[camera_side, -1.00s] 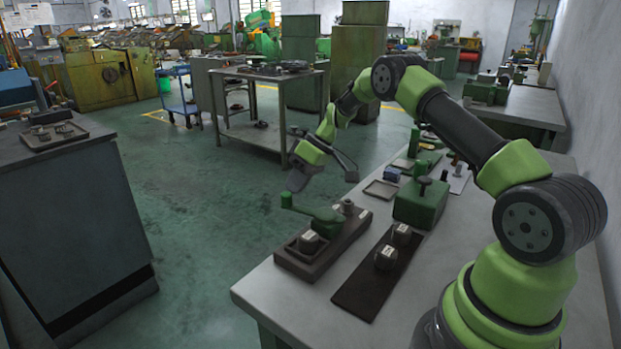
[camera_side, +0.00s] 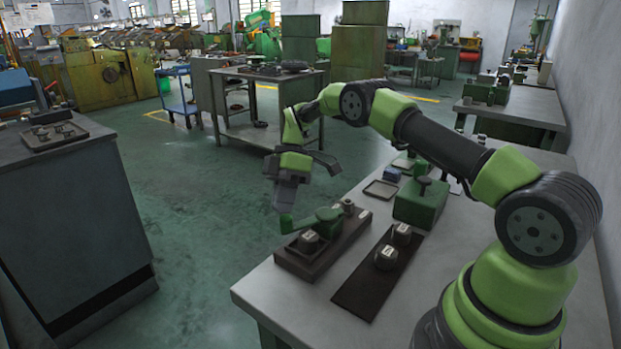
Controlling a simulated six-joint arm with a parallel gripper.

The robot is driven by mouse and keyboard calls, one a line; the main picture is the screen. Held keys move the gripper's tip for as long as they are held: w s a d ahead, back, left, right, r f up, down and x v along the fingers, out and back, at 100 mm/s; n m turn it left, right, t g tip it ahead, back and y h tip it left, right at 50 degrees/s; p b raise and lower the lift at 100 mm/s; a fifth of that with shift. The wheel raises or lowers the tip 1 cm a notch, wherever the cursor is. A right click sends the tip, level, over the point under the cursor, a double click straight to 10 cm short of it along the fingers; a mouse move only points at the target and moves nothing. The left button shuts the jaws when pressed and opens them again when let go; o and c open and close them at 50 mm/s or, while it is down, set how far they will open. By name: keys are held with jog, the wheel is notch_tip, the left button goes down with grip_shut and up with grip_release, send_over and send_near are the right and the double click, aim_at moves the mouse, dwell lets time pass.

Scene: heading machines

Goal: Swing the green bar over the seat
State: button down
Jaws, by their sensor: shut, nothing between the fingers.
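The green bar (camera_side: 325,215) lies level on a dark base block (camera_side: 293,265) near the table's left edge. Its free end, with a short upright knob (camera_side: 286,222), points left past the block. A round metal piece with a pale top (camera_side: 308,241) sits in the seat at the block's front end, beside the bar. The bar does not cover it. My gripper (camera_side: 285,207) points down just above the knob. Its jaws look closed and empty. I cannot tell whether the fingertips touch the knob.
A dark mat (camera_side: 365,290) with two metal pieces lies right of the block. Behind it are a green box with a black knob (camera_side: 420,202), a shallow tray (camera_side: 381,190) and a small blue block (camera_side: 392,174). The table front is clear.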

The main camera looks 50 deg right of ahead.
jog(key=n, duration=0.1)
jog(key=s+a+n+g, duration=0.1)
jog(key=shift+s+a+n+h, duration=0.1)
jog(key=shift+s+n+h, duration=0.15)
jog(key=shift+n+h, duration=0.05)
jog(key=shift+s+a+n+g+h, duration=0.3)
jog(key=shift+s+n+g+h, duration=0.2)
jog(key=shift+s+n+g, duration=0.45)
jog(key=shift+t, duration=0.25)
jog(key=v, duration=0.3)
notch_tip(320, 180, up, 7)
send_over(290, 219)
jog(key=w+d, duration=0.1)
jog(key=shift+w+d, duration=0.15)
jog(key=shift+w, duration=0.05)
